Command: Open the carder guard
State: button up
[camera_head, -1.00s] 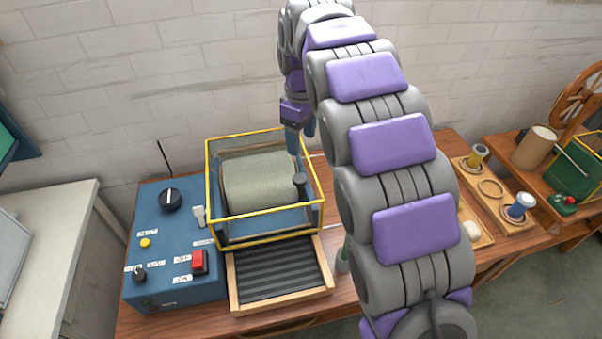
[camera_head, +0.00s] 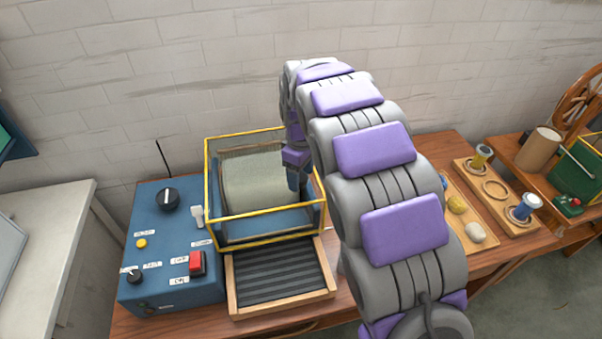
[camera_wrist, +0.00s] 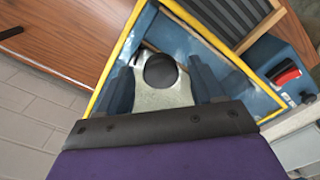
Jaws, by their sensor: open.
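The carder is a blue machine with a yellow-edged mesh guard (camera_head: 207,178), which sits down over a pale grey-green drum (camera_head: 250,183). My gripper (camera_head: 297,182) points down at the guard's right side, low over its top, and hides the dark knob there. In the wrist view my gripper (camera_wrist: 163,78) is open, with a blue finger on each side of a dark round shape (camera_wrist: 160,68), which looks like the knob. I cannot tell whether the fingers touch it. The guard's yellow frame (camera_wrist: 114,66) also shows there.
The blue control box (camera_head: 170,240) with a red switch (camera_head: 197,263) stands left of the guard. A ribbed wooden-framed tray (camera_head: 280,275) lies in front. To the right are a wooden board with spools (camera_head: 497,200) and yarn balls (camera_head: 457,204). A wall stands behind.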

jog(key=shift+a, duration=0.1)
jog(key=shift+c, duration=0.4)
grip_shut()
